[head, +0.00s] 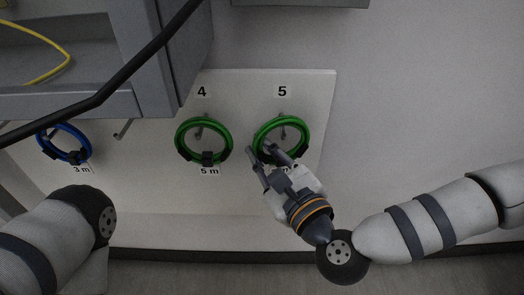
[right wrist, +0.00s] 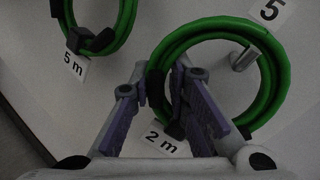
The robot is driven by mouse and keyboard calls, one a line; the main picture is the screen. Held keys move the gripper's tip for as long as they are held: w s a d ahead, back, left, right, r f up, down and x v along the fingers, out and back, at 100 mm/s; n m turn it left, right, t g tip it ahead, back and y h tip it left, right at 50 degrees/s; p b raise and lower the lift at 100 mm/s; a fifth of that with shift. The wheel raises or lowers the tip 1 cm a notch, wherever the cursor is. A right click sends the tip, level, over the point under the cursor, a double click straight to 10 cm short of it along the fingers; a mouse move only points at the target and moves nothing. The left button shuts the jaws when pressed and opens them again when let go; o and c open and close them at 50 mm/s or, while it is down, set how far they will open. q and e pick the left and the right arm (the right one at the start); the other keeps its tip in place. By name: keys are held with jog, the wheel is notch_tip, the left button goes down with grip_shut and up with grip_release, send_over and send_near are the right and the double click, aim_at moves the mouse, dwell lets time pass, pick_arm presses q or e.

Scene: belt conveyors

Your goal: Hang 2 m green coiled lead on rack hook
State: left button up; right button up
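The 2 m green coiled lead (head: 306,126) is at the hook marked 5 on the white rack board. In the right wrist view the hook (right wrist: 243,58) shows inside the loop of the coil (right wrist: 270,85), near its top. Its white 2 m tag (right wrist: 163,143) is at the bottom. My right gripper (head: 258,151) is at the lower left of this coil. Its two fingers (right wrist: 160,80) stand apart, one on each side of the coil's left part, with gaps visible. My left arm shows at the lower left, its gripper out of view.
A green 5 m coil (head: 178,142) hangs at hook 4, close left of my right gripper. A blue 3 m coil (head: 50,137) hangs farther left, beside an empty hook (head: 123,129). A grey cabinet (head: 155,50) juts out at the upper left. The right wall is clear.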

jog(key=o, duration=0.5)
jog(key=shift+c, duration=0.2)
